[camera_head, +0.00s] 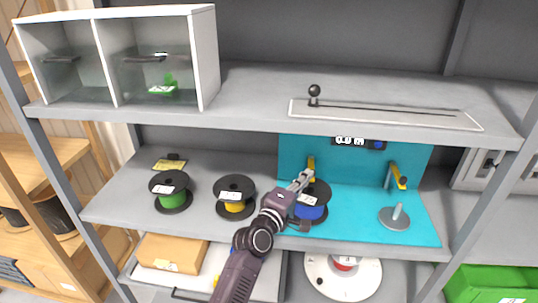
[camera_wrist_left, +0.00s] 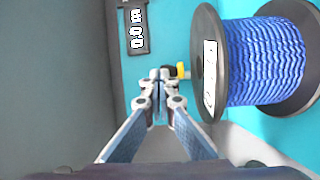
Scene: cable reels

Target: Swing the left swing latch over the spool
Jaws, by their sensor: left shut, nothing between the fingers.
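The blue spool (camera_head: 309,212) with black flanges stands at the left of the teal station; in the left wrist view the blue spool (camera_wrist_left: 265,62) fills the upper right. The left swing latch (camera_head: 311,163) shows as a yellow piece just behind my gripper. In the left wrist view only a short yellow part of the latch (camera_wrist_left: 181,71) shows, between the fingertips and the spool's flange. My left gripper (camera_head: 302,180) is shut and empty, beside the latch; its fingertips (camera_wrist_left: 160,78) meet. Whether they touch the latch I cannot tell. My right gripper is not in view.
A second yellow latch (camera_head: 398,176) and an empty grey holder (camera_head: 395,218) are at the right of the teal panel. Green (camera_head: 172,200) and yellow (camera_head: 235,205) spools stand to the left. The upper shelf (camera_head: 260,100) overhangs the station. A display (camera_head: 358,142) reads 0.0 m.

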